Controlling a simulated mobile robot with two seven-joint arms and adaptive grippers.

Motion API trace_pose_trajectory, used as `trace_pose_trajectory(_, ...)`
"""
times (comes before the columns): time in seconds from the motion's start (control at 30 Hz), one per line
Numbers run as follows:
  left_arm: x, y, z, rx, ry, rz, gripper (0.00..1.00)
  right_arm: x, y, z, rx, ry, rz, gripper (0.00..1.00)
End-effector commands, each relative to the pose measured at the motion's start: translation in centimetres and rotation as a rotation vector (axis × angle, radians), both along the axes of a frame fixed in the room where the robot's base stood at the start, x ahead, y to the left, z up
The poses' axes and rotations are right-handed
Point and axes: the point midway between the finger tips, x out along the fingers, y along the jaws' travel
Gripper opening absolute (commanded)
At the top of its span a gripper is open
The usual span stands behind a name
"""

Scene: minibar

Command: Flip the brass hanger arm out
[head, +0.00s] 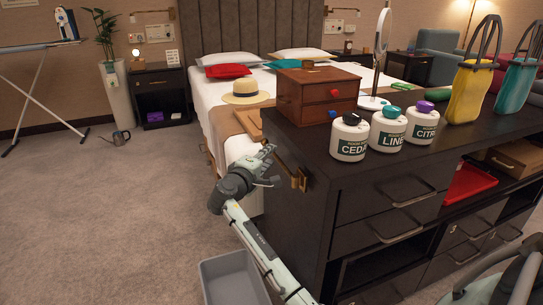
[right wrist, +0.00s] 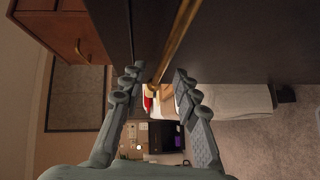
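The brass hanger arm (head: 287,170) is a thin bar with a brass bracket (head: 302,180), on the left end face of the dark cabinet. It lies close along that face. My right gripper (head: 268,165) is at the bar's far end, left of the cabinet. In the right wrist view the brass bar (right wrist: 176,38) runs down from the top edge toward the gap between the fingertips of my right gripper (right wrist: 158,80). The fingers are apart, and I see no clear contact with the bar. My left gripper is not in view.
The dark cabinet (head: 340,200) carries a wooden drawer box (head: 303,97), white canisters (head: 349,140) and a round mirror (head: 382,40). The bed (head: 215,110) stands behind the gripper. A grey bin (head: 232,280) is on the floor below my arm. Carpet (head: 110,210) at left is mostly clear.

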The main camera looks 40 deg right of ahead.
Motion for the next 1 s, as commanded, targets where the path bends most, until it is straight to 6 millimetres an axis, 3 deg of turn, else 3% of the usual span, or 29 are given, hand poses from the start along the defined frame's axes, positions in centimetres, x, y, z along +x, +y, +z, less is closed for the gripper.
trace_pose_trajectory(0.2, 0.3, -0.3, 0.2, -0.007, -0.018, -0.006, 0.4, 1.0, -1.7, -0.3, 0.002, -0.001, 0.0, 0.31)
trace_pose_trajectory(0.47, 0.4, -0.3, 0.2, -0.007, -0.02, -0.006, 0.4, 1.1, -1.8, -0.3, 0.002, -0.001, 0.0, 0.31)
trace_pose_trajectory(0.73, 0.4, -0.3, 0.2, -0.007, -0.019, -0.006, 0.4, 1.1, -1.8, -0.3, 0.003, -0.001, 0.0, 0.0)
trace_pose_trajectory(1.0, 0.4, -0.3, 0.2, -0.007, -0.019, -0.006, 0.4, 1.1, -1.8, -0.3, 0.003, -0.001, 0.0, 0.0)
